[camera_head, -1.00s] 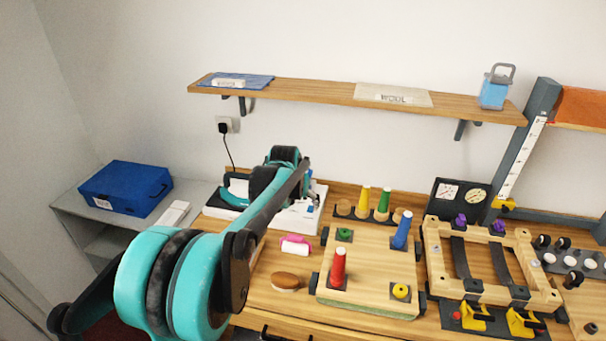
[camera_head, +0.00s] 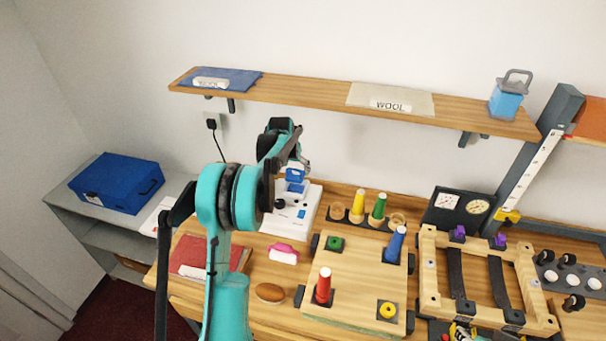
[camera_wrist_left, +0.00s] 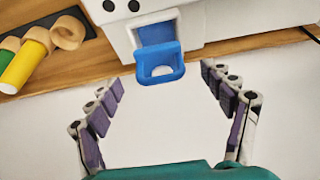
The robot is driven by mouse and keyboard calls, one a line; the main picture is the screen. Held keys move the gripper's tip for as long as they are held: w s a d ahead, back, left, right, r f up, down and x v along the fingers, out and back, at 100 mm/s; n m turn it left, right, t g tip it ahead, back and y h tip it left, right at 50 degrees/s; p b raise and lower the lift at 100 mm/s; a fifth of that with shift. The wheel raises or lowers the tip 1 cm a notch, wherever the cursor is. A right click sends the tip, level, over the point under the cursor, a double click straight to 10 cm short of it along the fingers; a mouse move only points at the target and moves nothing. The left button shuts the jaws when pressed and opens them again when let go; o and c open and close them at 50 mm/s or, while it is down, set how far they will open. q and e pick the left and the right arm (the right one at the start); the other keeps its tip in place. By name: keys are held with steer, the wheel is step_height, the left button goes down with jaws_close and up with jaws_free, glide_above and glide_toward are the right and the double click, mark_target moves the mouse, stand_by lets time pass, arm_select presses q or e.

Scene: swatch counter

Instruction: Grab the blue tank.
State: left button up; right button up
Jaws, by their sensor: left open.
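A blue tank (camera_head: 295,175) sits in the front of a white machine (camera_head: 298,217) at the back of the counter. In the left wrist view the blue tank (camera_wrist_left: 160,65) shows a pull tab with a slot and sits in a recess of the white machine (camera_wrist_left: 215,22). My left gripper (camera_wrist_left: 163,82) is open, its fingers apart on either side of the tank's line. They do not appear to touch it. In the head view my left gripper (camera_head: 303,163) is just above the tank and partly hides it. My right gripper is not in view.
Pegs (camera_head: 358,203) and a wooden board (camera_head: 350,262) stand right of the machine. A pink-handled brush (camera_head: 283,252) and a brown oval brush (camera_head: 270,293) lie in front. A blue lidded container (camera_head: 506,100) stands on the wall shelf (camera_head: 300,95). A blue case (camera_head: 118,183) is at left.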

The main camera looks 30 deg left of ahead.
mark_target(295, 176)
arm_select(q)
steer(key=shift+w+a+f, duration=0.15)
steer(key=shift+w+f, duration=0.75)
steer(key=shift+f, duration=0.2)
steer(key=b+x, duration=0.1)
steer(key=x, duration=0.4)
steer(key=shift+s+f, duration=0.1)
steer(key=shift+f, duration=0.2)
steer(key=shift+s+r, duration=0.1)
steer(key=c, duration=1.5)
